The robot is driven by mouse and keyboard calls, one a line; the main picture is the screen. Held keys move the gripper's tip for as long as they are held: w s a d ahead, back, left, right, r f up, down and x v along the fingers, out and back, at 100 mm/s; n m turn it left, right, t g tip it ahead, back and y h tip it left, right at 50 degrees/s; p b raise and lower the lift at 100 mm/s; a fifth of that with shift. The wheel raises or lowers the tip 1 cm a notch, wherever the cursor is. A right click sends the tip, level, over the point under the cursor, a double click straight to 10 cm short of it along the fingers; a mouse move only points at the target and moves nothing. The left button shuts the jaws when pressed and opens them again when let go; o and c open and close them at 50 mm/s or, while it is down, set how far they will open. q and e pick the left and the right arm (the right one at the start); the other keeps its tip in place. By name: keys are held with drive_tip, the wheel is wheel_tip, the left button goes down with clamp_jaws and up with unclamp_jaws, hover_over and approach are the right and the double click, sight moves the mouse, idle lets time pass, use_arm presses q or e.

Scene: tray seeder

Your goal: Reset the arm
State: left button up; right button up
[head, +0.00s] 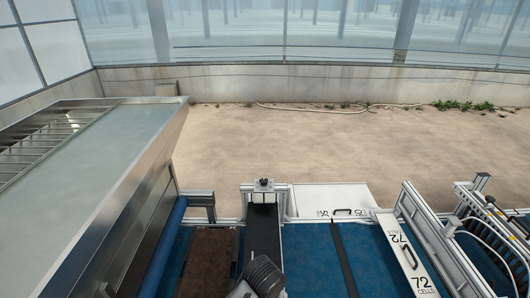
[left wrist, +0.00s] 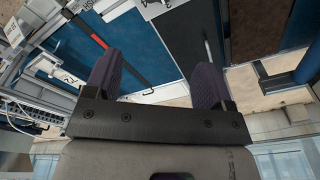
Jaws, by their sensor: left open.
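My left gripper (left wrist: 157,78) shows in the left wrist view with its two dark purple-grey fingers spread apart. Nothing is between them. The picture there is tilted, with blue and brown machine surfaces beyond the fingertips. In the head view a dark ribbed part of my arm (head: 265,275) shows at the bottom centre, over the machine; no gripper fingers show there. My right gripper is in neither view.
A large metal hopper (head: 150,170) stands on the left. A brown surface (head: 212,255) lies on the blue bed (head: 310,262). A white panel marked 72 cells (head: 405,255) and a metal frame (head: 435,240) are on the right. Bare sandy floor (head: 300,140) lies behind.

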use_arm(q)
wheel_tip(320, 180, up, 17)
drive_tip(key=w+a+m+t+h, duration=0.1)
drive_tip(key=w+a+t+h, duration=0.15)
drive_tip(key=t, duration=0.55)
drive_tip(key=s+a+n+t, duration=0.1)
drive_tip(key=s+a+n, duration=0.1)
drive_tip(key=s+a, duration=0.15)
drive_tip(key=s+a+f+n+g+y, duration=0.15)
drive_tip(key=s+a+f+n, duration=0.25)
drive_tip(key=s+a+f, duration=0.8)
drive_tip(key=s+a+f+g, duration=0.2)
drive_tip(key=s+f, duration=0.4)
drive_tip(key=s, duration=0.3)
drive_tip(key=s+a+f+g+y, duration=0.1)
drive_tip(key=s+a+f+g, duration=0.1)
drive_tip(key=s+f, duration=0.4)
drive_tip(key=s+g, duration=0.1)
drive_tip(key=s, duration=0.2)
drive_tip(key=shift+s, duration=0.1)
